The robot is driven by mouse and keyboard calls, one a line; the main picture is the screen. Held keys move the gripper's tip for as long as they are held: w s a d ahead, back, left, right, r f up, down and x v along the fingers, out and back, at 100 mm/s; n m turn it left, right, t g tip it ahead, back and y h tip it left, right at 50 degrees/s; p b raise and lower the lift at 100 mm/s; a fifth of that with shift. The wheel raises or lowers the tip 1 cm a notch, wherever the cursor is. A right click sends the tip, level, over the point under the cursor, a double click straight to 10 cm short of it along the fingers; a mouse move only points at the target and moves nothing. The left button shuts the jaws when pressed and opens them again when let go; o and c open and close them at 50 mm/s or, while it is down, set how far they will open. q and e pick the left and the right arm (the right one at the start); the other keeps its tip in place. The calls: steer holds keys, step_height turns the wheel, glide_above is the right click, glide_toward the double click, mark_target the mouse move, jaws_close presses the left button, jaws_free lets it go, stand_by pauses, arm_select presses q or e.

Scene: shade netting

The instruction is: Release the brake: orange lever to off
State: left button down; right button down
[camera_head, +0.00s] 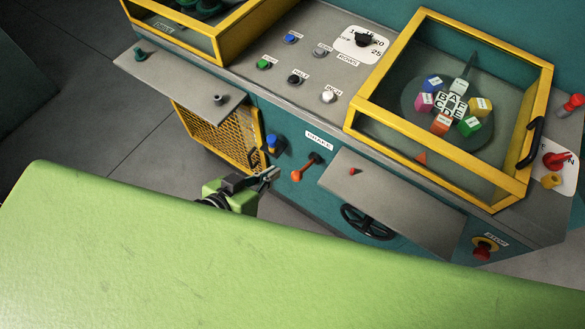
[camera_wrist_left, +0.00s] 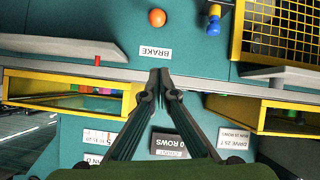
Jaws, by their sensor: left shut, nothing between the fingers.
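The orange brake lever (camera_head: 297,174) is on the teal front of the machine, its round knob pointing down and left from a dark pivot. A white BRAKE label (camera_head: 320,141) sits just above it. In the left wrist view the orange knob (camera_wrist_left: 156,18) is at the top centre, with the BRAKE label (camera_wrist_left: 155,53) upside down below it. My left gripper (camera_head: 273,173) is shut and empty, just left of the knob with a small gap showing. In the left wrist view its fingertips (camera_wrist_left: 160,74) meet below the label. My right gripper is not in view.
A blue knob (camera_head: 272,143) and a yellow mesh guard (camera_head: 218,128) lie left of the lever. A grey shelf (camera_head: 400,200) juts out to its right, above a black handwheel (camera_head: 366,222). Another grey shelf (camera_head: 175,85) is at upper left.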

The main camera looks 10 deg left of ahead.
arm_select(q)
steer(key=shift+r, duration=0.25)
steer(key=p, duration=0.2)
glide_above(292, 177)
steer(key=w, duration=0.2)
step_height(292, 177, down, 5)
steer(key=shift+s+f, duration=0.1)
steer(key=shift+f, duration=0.1)
steer(key=shift+s+f, duration=0.3)
steer(key=shift+f, duration=0.35)
steer(key=shift+s+f, duration=0.3)
steer(key=shift+f, duration=0.3)
steer(key=shift+s+f, duration=0.3)
steer(key=shift+f, duration=0.3)
steer(key=shift+f, duration=0.1)
